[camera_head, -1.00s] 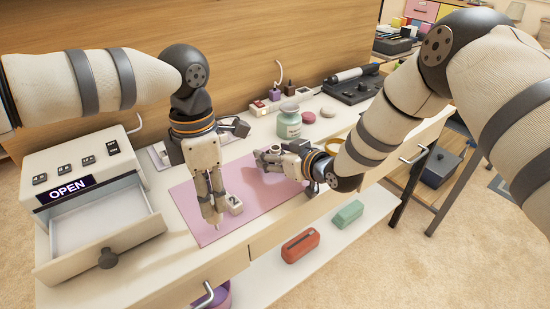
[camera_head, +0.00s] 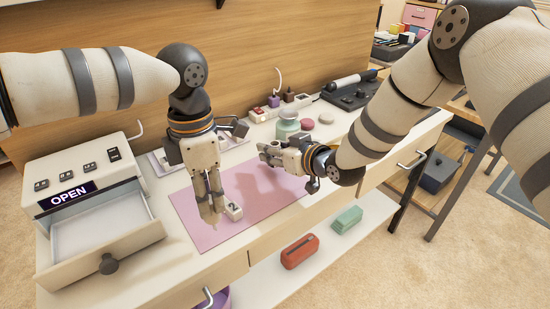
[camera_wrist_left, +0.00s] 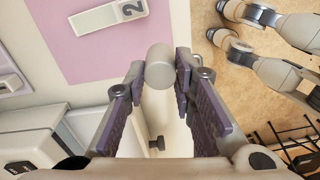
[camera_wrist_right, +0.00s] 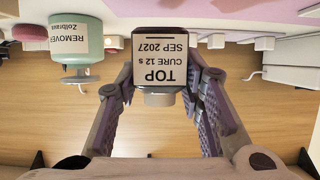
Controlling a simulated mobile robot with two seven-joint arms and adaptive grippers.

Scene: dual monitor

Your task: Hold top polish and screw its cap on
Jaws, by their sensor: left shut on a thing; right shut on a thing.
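My right gripper (camera_head: 266,151) is shut on the top polish bottle, held above the pink mat. In the right wrist view the bottle's label reads TOP, CURE 12 s, SEP 2027 (camera_wrist_right: 161,58), upside down in that picture, and its pale neck (camera_wrist_right: 159,98) shows without a cap. My left gripper (camera_head: 213,218) points down over the mat's front edge. In the left wrist view it is shut on a pale, round cylinder (camera_wrist_left: 160,68) that looks like the cap. The bottle and cap are apart. In the head view the fingers mostly hide both.
The remover jar (camera_head: 287,127) is behind my right gripper. An open drawer (camera_head: 105,235) lies at left. The mat's middle is clear.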

